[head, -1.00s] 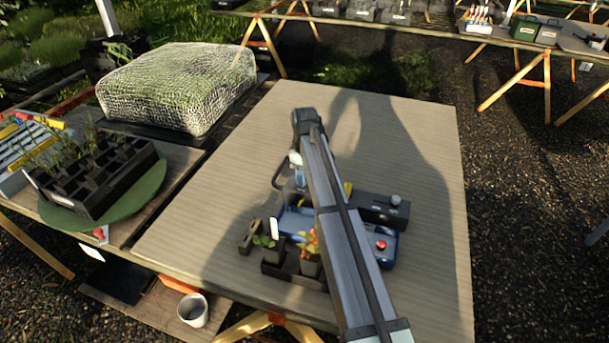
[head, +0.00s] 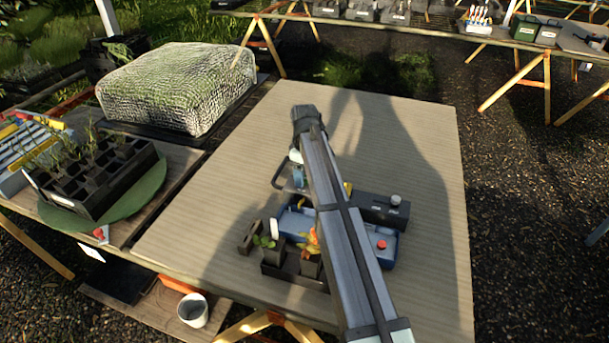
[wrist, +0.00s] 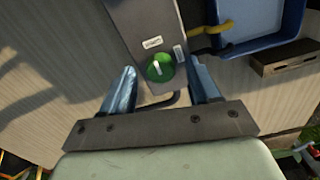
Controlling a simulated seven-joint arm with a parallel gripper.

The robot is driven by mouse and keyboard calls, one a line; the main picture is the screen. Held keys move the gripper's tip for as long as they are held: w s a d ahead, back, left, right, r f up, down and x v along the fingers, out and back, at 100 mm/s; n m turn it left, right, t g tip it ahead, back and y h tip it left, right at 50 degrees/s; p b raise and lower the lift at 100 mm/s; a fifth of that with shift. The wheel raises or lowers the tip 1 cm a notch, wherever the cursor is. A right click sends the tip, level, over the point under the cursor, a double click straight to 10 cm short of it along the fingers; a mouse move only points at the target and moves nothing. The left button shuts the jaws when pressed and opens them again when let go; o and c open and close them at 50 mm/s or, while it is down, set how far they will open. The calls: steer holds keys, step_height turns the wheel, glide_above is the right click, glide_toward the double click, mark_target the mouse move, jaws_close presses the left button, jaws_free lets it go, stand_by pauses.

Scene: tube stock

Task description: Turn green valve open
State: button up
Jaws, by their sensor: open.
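The green valve (wrist: 160,67) is a round green knob with a pale pointer bar, set on the end of a dark grey box (wrist: 144,22) in the wrist view. The pointer runs roughly along the box's length. The box also shows in the head view (head: 378,210), where my arm hides the valve. My gripper (wrist: 162,68) is open, with one blue finger on each side of the knob and a visible gap on both sides. I cannot tell how far the fingertips are above the knob. In the head view, my gripper (head: 297,177) is partly hidden by the arm.
Potted seedlings (head: 309,262) stand in front of the tray. The left and back of the table (head: 240,150) are clear.

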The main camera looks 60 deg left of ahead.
mark_target(305, 178)
step_height(305, 178, up, 13)
stand_by(0.4)
steer(key=shift+f, duration=0.15)
stand_by(0.4)
